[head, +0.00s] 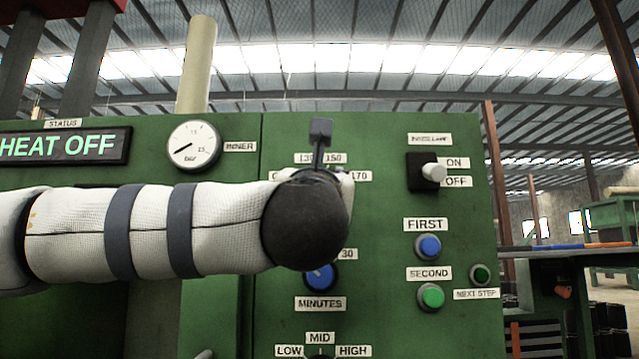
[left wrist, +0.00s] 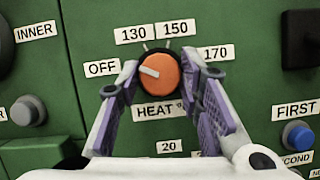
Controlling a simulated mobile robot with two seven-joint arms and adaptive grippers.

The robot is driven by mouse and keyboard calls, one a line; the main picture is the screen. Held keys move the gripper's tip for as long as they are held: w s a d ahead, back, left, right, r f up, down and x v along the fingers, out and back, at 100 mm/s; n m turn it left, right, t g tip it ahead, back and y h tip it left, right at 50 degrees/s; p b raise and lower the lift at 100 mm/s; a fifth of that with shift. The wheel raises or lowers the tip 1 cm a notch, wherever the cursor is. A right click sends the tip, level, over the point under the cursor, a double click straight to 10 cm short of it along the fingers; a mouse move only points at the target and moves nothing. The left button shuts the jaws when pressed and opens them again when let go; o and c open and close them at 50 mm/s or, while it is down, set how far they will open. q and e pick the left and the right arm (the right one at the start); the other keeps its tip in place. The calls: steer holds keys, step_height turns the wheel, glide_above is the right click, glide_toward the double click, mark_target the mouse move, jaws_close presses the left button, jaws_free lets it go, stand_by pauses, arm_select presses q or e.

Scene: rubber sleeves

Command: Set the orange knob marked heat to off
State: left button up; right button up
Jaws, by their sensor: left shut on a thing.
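The orange heat knob (left wrist: 167,80) sits on the green panel with a HEAT label (left wrist: 153,112) below it. Its white pointer mark points left and slightly up, toward the OFF label (left wrist: 102,68). Labels 130, 150 and 170 stand above and to its right. My left gripper (left wrist: 163,74) has its purple-padded fingers on either side of the knob, shut on it. In the head view my left wrist covers the knob and fingers. The status display (head: 65,146) reads HEAT OFF. My right gripper is not in view.
A blue minutes knob (head: 320,278) sits just below my wrist. To the right are a white ON/OFF switch (head: 433,172), a blue FIRST button (head: 429,246), a green SECOND button (head: 431,297) and a green NEXT STEP button (head: 480,274). A gauge (head: 194,146) is at upper left.

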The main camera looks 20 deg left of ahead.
arm_select(q)
steer(key=shift+n+y, duration=0.6)
steer(key=shift+n, duration=0.6)
steer(key=o, duration=1.1)
steer(key=v, duration=1.2)
steer(key=shift+d, duration=0.1)
steer(key=shift+r, duration=0.1)
